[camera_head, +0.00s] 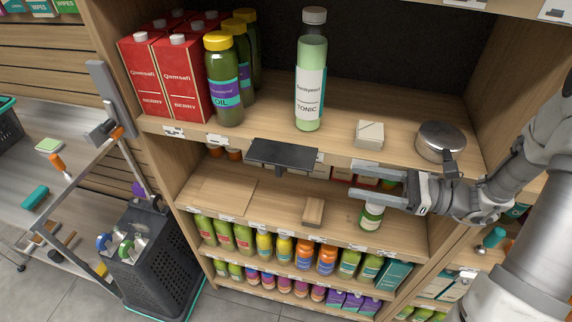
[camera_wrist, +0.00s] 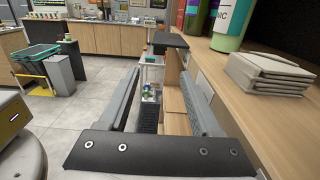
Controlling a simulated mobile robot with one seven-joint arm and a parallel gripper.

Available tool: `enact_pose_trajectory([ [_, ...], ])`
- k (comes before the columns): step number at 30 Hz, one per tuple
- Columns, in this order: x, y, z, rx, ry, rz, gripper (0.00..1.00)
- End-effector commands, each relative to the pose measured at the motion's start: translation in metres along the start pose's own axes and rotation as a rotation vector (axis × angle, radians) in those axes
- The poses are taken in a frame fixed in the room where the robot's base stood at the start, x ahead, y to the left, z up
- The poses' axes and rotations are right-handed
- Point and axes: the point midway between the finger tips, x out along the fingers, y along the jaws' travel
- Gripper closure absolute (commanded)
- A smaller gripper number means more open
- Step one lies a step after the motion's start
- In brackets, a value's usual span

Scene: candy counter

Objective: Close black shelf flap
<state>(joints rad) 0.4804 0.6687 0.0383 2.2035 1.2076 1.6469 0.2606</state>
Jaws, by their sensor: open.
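The black shelf flap (camera_head: 283,153) sticks out roughly level from the front edge of the upper shelf board (camera_head: 300,147), with a small dark piece below it. In the wrist view the flap (camera_wrist: 170,40) shows ahead, just beyond the fingertips and near the shelf edge. My gripper (camera_head: 354,180) is open and empty, to the right of the flap and slightly lower, in front of the shelf. Its fingers point left toward the flap, with a gap between. The two fingers (camera_wrist: 160,78) also frame the wrist view.
A tonic bottle (camera_head: 311,85), a stack of pale squares (camera_head: 369,134) and a lidded pan (camera_head: 440,142) stand on the upper shelf. A small green-labelled bottle (camera_head: 372,215) is below my gripper. A dark basket (camera_head: 150,262) stands at left.

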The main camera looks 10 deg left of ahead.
Motion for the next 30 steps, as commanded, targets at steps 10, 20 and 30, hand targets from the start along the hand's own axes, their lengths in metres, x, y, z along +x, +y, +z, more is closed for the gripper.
enact_pose_trajectory([
  [10,0.056,0.002,0.002,0.003,-0.001,0.008,0.35],
  [20,0.127,0.002,0.002,0.001,-0.001,0.007,0.35],
  [30,0.17,0.001,0.0,-0.001,0.001,0.002,0.35],
])
